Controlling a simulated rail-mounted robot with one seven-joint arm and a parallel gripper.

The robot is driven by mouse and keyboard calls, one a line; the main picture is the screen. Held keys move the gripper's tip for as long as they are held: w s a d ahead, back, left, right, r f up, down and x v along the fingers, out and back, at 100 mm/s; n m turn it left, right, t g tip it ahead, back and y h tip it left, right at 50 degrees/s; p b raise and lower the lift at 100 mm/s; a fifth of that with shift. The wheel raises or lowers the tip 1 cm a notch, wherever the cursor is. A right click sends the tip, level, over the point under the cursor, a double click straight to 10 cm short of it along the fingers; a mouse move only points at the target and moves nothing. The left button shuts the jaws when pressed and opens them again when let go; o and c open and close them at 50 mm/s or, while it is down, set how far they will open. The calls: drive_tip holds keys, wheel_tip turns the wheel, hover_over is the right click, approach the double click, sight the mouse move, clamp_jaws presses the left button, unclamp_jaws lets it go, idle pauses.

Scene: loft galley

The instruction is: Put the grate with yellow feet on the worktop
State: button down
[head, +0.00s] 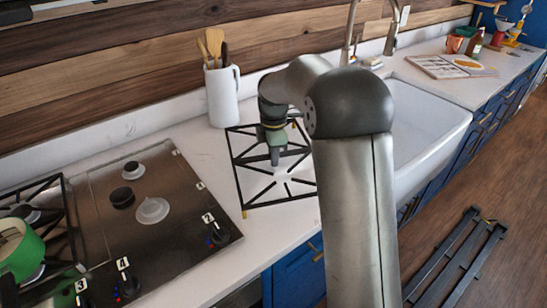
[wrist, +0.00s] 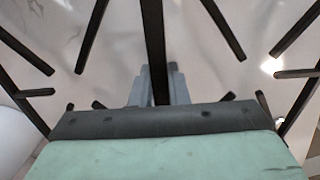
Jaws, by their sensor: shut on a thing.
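The black grate (head: 239,168) with yellow feet is over the white worktop between the hob and the sink. One yellow foot shows at its near left corner, and yellow shows at its far edge. My gripper (head: 274,158) points down at the grate's middle and is shut on one of its bars. In the wrist view the grey fingers (wrist: 160,88) stand on both sides of a dark bar of the grate (wrist: 152,35). The grate looks level, at or just above the worktop; I cannot tell whether all feet touch. My arm hides its right side.
The steel hob (head: 150,235) is at left, with bare burners, a second grate (head: 68,215) and a green pot (head: 20,248). A white utensil jug (head: 222,95) stands close behind the held grate. The white sink (head: 425,125) is at right. Dark rails (head: 455,262) lie on the floor.

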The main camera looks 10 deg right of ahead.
drive_tip(key=shift+f, duration=0.5)
drive_tip(key=shift+f, duration=0.15)
drive_tip(key=c, duration=1.4)
unclamp_jaws()
wheel_tip(320, 180, up, 12)
drive_tip(key=s+m, duration=0.3)
drive_tip(key=s, duration=0.2)
drive_tip(key=s+f+m, duration=0.1)
drive_tip(key=s+m, duration=0.2)
drive_tip(key=s, duration=0.3)
drive_tip(key=s+m, duration=0.3)
drive_tip(key=s, duration=0.2)
drive_tip(key=shift+s+d+f, duration=0.15)
drive_tip(key=shift+f, duration=0.25)
drive_tip(key=s+f+m, duration=0.4)
drive_tip(key=s, duration=0.4)
drive_tip(key=s+f+m, duration=0.4)
drive_tip(key=s+m, duration=0.1)
drive_tip(key=s, duration=0.4)
drive_tip(key=shift+d, duration=0.35)
